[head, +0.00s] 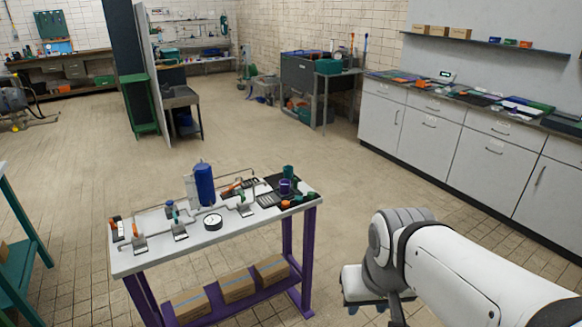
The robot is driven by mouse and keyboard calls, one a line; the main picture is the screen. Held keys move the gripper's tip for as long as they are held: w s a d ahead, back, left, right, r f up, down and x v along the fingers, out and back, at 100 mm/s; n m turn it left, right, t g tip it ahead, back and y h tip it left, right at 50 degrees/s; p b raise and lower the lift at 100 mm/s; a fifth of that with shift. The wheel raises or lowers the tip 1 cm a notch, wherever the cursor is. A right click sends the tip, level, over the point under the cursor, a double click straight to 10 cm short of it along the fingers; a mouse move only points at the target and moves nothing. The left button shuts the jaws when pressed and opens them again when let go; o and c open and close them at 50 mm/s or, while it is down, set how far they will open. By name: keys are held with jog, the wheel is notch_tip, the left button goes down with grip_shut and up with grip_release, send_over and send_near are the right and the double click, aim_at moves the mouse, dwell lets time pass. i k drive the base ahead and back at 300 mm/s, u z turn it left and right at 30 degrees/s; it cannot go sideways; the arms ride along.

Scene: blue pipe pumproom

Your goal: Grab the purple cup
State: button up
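A small purple cup (285,187) stands on a dark mat (297,189) at the right end of the white-topped table (222,236). A green cup (288,171) is right behind it. My arm reaches in from the lower right. Its end, with my gripper (368,306), is at the bottom edge of the head view, to the right of the table and apart from the cup. The fingers are small, dark and partly cut off, so I cannot tell if they are open or shut.
The table also holds a blue cylinder (204,183), a round gauge (212,223), pipes and valves. Small orange items (286,204) lie near the purple cup. Cardboard boxes (237,286) sit on its purple lower shelf. White cabinets (428,124) line the right wall. The floor behind the table is clear.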

aim_at(285, 187)
jog(key=z, duration=0.35)
jog(key=i, duration=2.05)
jog(key=u, duration=0.65)
jog(key=k, duration=0.9)
jog(key=u, duration=0.2)
jog(key=i, duration=0.9)
jog(key=z, duration=0.05)
